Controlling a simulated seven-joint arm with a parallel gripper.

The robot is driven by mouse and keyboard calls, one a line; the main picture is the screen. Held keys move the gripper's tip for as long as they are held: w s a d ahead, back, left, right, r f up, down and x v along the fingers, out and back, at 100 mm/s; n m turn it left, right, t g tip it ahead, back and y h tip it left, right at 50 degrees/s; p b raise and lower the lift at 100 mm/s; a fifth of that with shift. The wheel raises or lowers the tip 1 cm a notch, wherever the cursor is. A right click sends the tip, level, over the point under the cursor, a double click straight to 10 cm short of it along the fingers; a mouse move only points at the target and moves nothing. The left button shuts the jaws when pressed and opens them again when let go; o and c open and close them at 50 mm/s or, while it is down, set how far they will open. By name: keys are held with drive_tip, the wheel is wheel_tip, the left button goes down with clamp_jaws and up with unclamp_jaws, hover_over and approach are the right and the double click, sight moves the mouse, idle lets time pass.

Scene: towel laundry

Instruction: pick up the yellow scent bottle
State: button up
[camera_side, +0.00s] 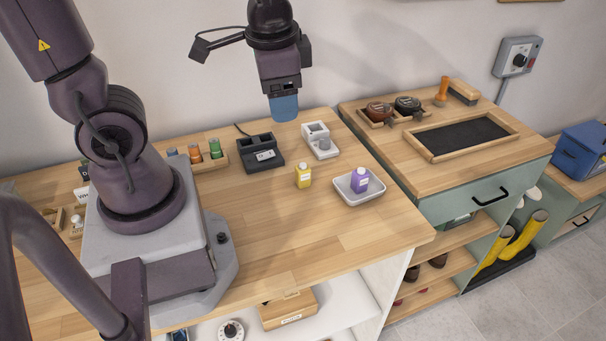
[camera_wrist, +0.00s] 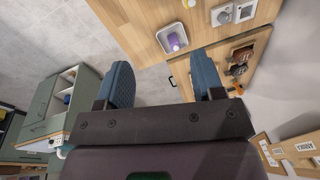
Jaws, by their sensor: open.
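The yellow scent bottle (camera_side: 303,177) stands upright on the wooden counter, with a pale cap and label. A small yellow bit (camera_wrist: 188,3) at the top edge of the wrist view looks like the same bottle, mostly cut off. My gripper (camera_side: 284,107) hangs high above the back of the counter, well above the yellow bottle and apart from it. In the wrist view my gripper (camera_wrist: 164,82) shows its two blue fingers spread wide, with nothing between them.
A wooden rack (camera_side: 211,162) with small jars is at left. The counter's front is clear.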

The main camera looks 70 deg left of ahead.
sight(305, 168)
drive_tip(key=w+a+f+m+y, duration=0.1)
drive_tip(key=w+a+f+m, duration=0.1)
drive_tip(key=f+m, duration=0.3)
drive_tip(key=w+a+f+m+y, duration=0.1)
drive_tip(key=w+a+f+m, duration=0.2)
drive_tip(key=f, duration=0.9)
drive_tip(key=w+a+f+m+g+y, duration=0.1)
drive_tip(key=a+f+m, duration=0.3)
drive_tip(key=f+m, duration=0.4)
drive_tip(key=shift+w+a+f, duration=0.35)
drive_tip(key=shift+w+f, duration=0.1)
drive_tip(key=shift+w, duration=0.25)
drive_tip(key=c, duration=1)
